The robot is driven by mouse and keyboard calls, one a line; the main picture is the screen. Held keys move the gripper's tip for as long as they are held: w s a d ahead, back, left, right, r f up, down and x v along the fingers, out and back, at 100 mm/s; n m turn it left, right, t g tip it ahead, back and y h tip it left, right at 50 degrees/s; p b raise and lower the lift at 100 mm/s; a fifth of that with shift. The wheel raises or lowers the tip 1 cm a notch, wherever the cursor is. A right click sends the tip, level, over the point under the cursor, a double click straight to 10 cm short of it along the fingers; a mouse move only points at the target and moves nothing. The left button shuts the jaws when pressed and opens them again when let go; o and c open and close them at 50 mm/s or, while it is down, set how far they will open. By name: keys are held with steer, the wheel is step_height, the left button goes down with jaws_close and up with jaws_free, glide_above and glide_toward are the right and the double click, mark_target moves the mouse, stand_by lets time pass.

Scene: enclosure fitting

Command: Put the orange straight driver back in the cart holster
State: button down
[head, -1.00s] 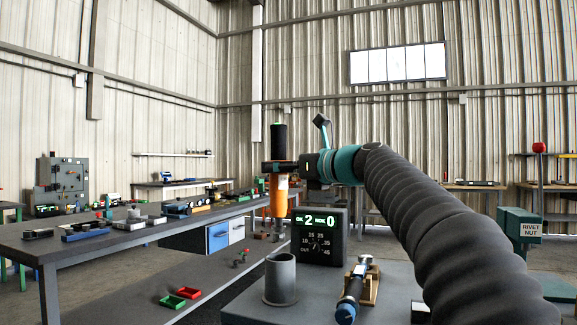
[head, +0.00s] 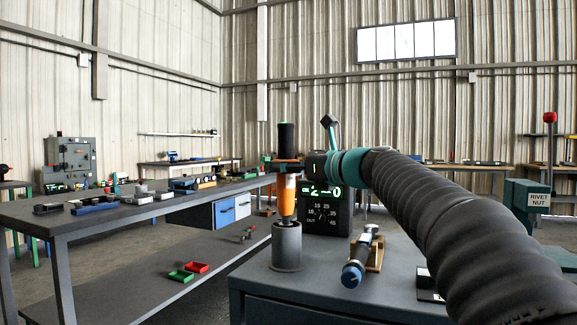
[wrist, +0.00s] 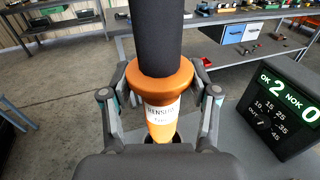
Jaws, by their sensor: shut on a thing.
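The orange straight driver (head: 286,190) has a black upper grip and an orange body with a white label. My gripper (head: 287,164) is shut on it and holds it upright. In the wrist view the fingers (wrist: 160,103) close on both sides of the orange body (wrist: 160,76). The grey cylindrical cart holster (head: 286,250) stands on the cart top. The driver is directly above the holster in the head view, its lower end at or just inside the rim. I cannot tell how far in it is.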

mark_target(293, 191)
steer(key=shift+f+b, duration=1.9)
steer(key=shift+f, duration=0.85)
